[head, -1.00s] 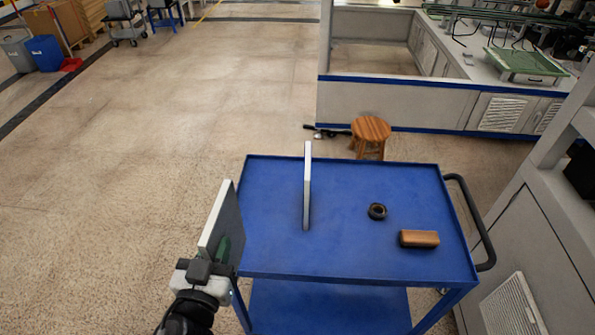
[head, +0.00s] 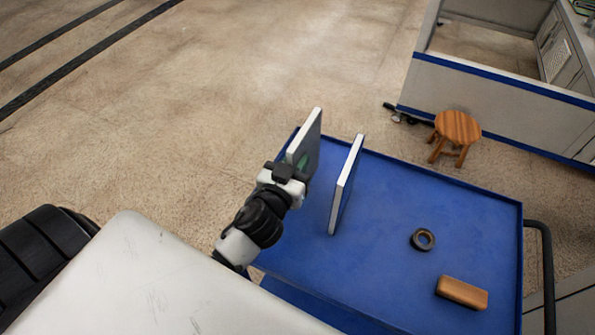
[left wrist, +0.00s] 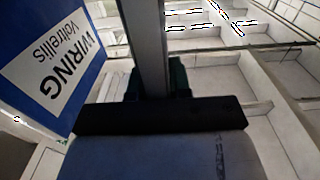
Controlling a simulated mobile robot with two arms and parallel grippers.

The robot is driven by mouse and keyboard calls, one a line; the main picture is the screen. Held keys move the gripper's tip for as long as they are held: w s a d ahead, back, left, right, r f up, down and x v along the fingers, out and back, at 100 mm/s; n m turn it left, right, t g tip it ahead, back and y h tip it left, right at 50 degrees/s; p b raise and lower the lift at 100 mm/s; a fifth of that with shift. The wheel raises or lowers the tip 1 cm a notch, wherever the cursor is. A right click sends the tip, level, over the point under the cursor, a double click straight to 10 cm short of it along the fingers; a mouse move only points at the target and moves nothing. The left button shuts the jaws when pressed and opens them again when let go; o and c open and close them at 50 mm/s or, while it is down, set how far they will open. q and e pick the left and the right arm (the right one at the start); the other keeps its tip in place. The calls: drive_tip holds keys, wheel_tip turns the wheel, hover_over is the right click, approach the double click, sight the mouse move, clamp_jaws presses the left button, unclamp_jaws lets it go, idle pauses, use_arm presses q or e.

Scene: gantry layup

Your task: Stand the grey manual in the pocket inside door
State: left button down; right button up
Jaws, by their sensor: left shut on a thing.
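My left gripper (head: 298,168) is shut on the grey manual (head: 312,138) and holds it upright by its lower near part, at the cart's left side. In the left wrist view the manual (left wrist: 148,40) shows edge-on as a grey strip rising from the dark fingers (left wrist: 158,95). A second manual, blue with pale page edges (head: 346,185), stands upright on the cart just right of the held one. Its white "WIRING" label (left wrist: 58,58) shows upside down in the left wrist view. My right gripper is not in view. No door or pocket can be made out.
The blue cart (head: 400,195) also carries a black ring-shaped roll (head: 423,239) and an orange-brown block (head: 462,292). Its dark handle (head: 543,260) is at the right. A wooden stool (head: 457,128) stands behind it, near a white, blue-edged bench (head: 500,88). Open floor lies left.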

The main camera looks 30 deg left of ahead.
use_arm(q)
wheel_tip(320, 180, down, 3)
drive_tip(key=shift+r, duration=0.15)
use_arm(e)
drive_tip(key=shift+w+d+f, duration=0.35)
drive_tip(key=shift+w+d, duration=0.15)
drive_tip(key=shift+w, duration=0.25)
use_arm(q)
drive_tip(key=shift+b, duration=0.35)
drive_tip(key=shift+f, duration=0.2)
drive_tip(key=c, duration=1.1)
unclamp_jaws()
drive_tip(key=shift+d, duration=0.1)
drive_tip(key=shift+o, duration=0.3)
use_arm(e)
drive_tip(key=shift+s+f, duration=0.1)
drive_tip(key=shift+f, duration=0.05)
